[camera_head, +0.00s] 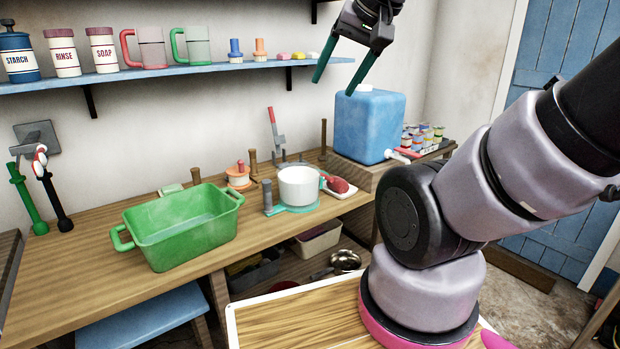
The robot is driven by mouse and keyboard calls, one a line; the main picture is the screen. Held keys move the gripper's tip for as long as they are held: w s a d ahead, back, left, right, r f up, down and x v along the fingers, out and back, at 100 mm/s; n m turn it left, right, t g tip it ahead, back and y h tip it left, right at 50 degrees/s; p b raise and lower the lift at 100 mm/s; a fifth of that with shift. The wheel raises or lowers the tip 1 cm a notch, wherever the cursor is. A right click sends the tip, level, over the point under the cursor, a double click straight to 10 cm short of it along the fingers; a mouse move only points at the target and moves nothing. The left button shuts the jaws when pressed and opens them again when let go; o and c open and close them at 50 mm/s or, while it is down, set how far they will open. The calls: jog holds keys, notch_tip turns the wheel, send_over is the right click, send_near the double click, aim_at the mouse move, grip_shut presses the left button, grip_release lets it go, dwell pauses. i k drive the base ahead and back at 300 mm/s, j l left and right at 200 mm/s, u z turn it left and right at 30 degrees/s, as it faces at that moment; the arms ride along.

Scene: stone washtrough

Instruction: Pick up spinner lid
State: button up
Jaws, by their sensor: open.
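My gripper (334,87) is high up near the top of the picture, with its two dark green fingers apart and nothing between them. Its fingertips show in front of the wall and the blue tank's upper left. I cannot surely tell which thing is the spinner lid. A small round orange and white piece with a red knob (238,176) sits on the wooden counter and may be it. Beside it, to the right, a white round tub (299,186) stands on a teal base (292,209). The tub's top looks open. My gripper is well above both, to their right.
A green basin (190,246) takes up the counter's front left. A blue tank (370,125) with a spout stands on a wooden block at right, near several small jars (424,135). A blue shelf (190,72) holds canisters and mugs. Wooden pegs (253,162) stand behind the tub.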

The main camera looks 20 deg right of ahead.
aim_at(300, 184)
jog(key=i+l+u, duration=0.25)
jog(key=i+l, duration=0.25)
jog(key=l, duration=0.15)
jog(key=i+l+u, duration=0.3)
jog(key=i+l, duration=0.15)
jog(key=l, duration=0.3)
